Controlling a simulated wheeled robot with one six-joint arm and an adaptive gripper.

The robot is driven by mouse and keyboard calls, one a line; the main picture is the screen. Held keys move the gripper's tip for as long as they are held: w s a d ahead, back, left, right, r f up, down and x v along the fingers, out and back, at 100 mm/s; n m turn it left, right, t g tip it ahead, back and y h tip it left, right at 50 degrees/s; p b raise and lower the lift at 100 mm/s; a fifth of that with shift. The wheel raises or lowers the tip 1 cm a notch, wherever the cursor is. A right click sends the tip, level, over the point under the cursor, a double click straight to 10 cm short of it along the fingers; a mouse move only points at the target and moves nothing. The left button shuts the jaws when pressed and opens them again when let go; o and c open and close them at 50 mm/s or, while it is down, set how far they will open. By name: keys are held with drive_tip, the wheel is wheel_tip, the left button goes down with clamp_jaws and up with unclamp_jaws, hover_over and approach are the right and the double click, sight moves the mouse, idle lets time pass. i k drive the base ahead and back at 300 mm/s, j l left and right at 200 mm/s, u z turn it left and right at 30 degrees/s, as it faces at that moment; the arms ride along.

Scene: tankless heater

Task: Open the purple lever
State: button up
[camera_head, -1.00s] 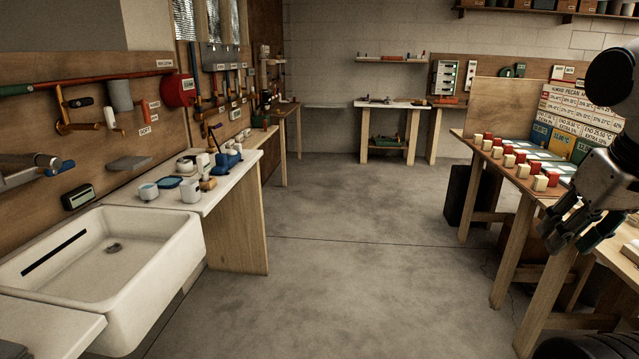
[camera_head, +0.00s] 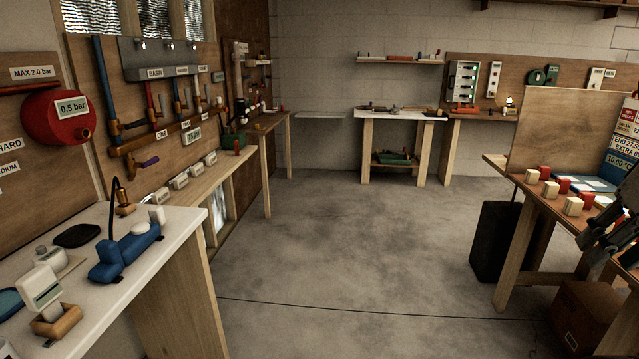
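A small purple lever (camera_head: 146,163) sits low on the copper pipework of the left wall board, below the blue and red vertical pipes. It points to the right and slightly up. My gripper (camera_head: 592,252) is at the right edge of the view, dark and partly cut off, over the right-hand table. It is far across the room from the lever. I cannot tell whether its fingers are open or shut.
A white counter (camera_head: 185,222) with a blue device (camera_head: 125,252) stands at the near left. A wooden bench (camera_head: 222,172) with several small boxes runs below the lever. The right table (camera_head: 487,164) holds red and cream blocks. The floor (camera_head: 350,235) between is clear.

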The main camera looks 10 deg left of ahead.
sight(154, 160)
drive_tip(key=i+u, duration=0.15)
drive_tip(key=i, duration=0.4)
drive_tip(key=i+l+u, duration=0.15)
drive_tip(key=i, duration=0.4)
drive_tip(key=i+l+u, duration=0.15)
drive_tip(key=i, duration=0.4)
drive_tip(key=i+l+u, duration=0.2)
drive_tip(key=i+u, duration=0.2)
drive_tip(key=i+l+u, duration=0.95)
drive_tip(key=l+u, duration=0.2)
drive_tip(key=l, duration=0.15)
